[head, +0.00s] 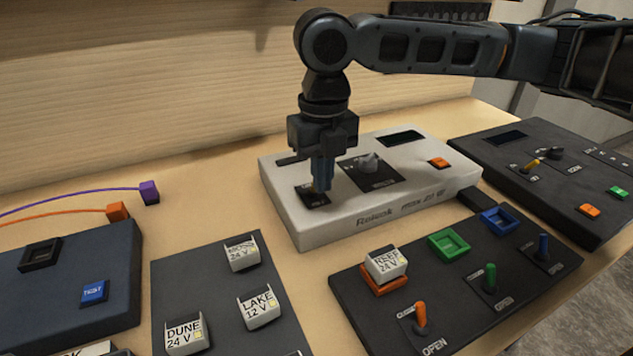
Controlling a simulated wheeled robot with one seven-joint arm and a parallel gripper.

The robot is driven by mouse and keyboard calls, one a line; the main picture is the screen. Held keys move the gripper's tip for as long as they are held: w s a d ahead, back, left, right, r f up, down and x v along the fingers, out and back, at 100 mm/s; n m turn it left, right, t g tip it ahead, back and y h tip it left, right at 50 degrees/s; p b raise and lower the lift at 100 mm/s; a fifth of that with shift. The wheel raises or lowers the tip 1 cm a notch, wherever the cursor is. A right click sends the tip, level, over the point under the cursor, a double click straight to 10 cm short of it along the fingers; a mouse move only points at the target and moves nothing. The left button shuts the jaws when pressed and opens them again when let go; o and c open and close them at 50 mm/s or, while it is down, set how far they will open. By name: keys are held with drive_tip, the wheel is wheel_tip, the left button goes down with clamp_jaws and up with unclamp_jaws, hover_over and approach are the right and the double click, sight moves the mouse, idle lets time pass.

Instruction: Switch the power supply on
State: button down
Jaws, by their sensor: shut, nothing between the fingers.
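The power supply (330,234) is a light grey box at the middle of the bench, with printed lettering on its front. It carries a dark display (402,138), a grey knob (369,163) on a black plate and an orange button (439,162). My gripper (322,187) points straight down over the small black switch plate (311,198) at the left of its top. The fingers are shut and hold nothing. They hide most of the switch, so its position and any contact cannot be told.
Another dark console (560,195) stands right. Labelled blocks sit on a panel (215,285) front left. A blue-grey box (50,310) and cable plugs (149,192) are at left.

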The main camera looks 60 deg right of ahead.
drive_tip(key=shift+f+b, duration=0.35)
drive_tip(key=shift+f, duration=0.35)
drive_tip(key=shift+w+d, duration=0.25)
drive_tip(key=shift+w, duration=0.1)
drive_tip(key=shift+w+d, duration=0.35)
drive_tip(key=shift+w, duration=0.2)
drive_tip(key=shift+r, duration=0.15)
wheel_tip(320, 180, up, 7)
drive_tip(key=p, duration=0.6)
drive_tip(key=shift+s+a, duration=0.2)
drive_tip(key=shift+s, duration=0.15)
idle(0.6)
